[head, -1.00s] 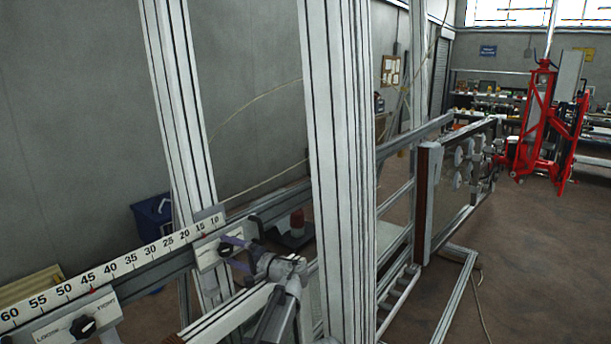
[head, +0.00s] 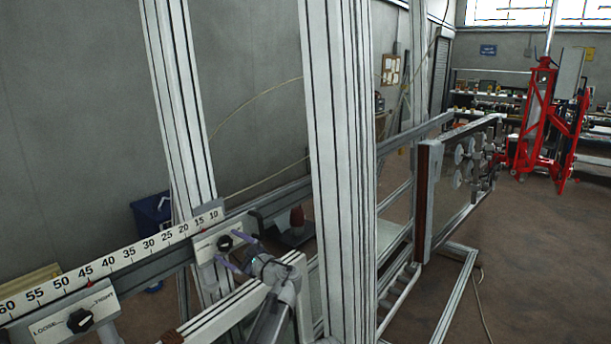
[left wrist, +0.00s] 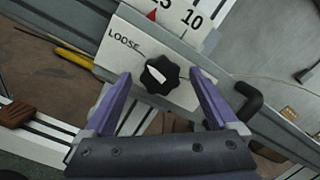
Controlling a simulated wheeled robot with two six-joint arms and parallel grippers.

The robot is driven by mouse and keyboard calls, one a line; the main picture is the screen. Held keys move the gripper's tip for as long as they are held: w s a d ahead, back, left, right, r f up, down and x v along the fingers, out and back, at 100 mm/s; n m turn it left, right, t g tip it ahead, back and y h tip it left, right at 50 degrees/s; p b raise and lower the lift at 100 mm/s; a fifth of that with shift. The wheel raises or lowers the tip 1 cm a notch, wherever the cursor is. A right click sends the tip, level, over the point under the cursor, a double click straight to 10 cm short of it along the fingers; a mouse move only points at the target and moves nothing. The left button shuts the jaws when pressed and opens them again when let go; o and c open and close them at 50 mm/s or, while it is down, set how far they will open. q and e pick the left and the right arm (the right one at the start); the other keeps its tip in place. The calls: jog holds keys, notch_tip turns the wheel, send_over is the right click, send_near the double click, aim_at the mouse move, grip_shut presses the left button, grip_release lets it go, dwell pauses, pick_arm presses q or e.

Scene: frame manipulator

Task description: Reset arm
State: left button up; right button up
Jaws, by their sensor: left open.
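My left gripper (head: 234,252) has purple fingers and is open and empty. It is at a white plate (head: 205,248) with a black knob (head: 225,242) on the ruler rail (head: 120,262). In the left wrist view the fingertips (left wrist: 161,75) stand on either side of the knob (left wrist: 160,82), with gaps between. The knob's white pointer is turned toward the word LOOSE. Depth between the fingers and the plate is hard to tell. A second black knob (head: 80,320) sits on a LOOSE/TIGHT plate at lower left. My right gripper is not in view.
Tall aluminium posts (head: 342,170) stand right beside my left arm. A dark panel (head: 465,185) with suction cups is behind on the right, near a red lifting machine (head: 550,130). A black bent handle (left wrist: 250,100) is close to the right finger. Floor at right is clear.

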pick_arm(q)
jog(key=shift+m, duration=1.1)
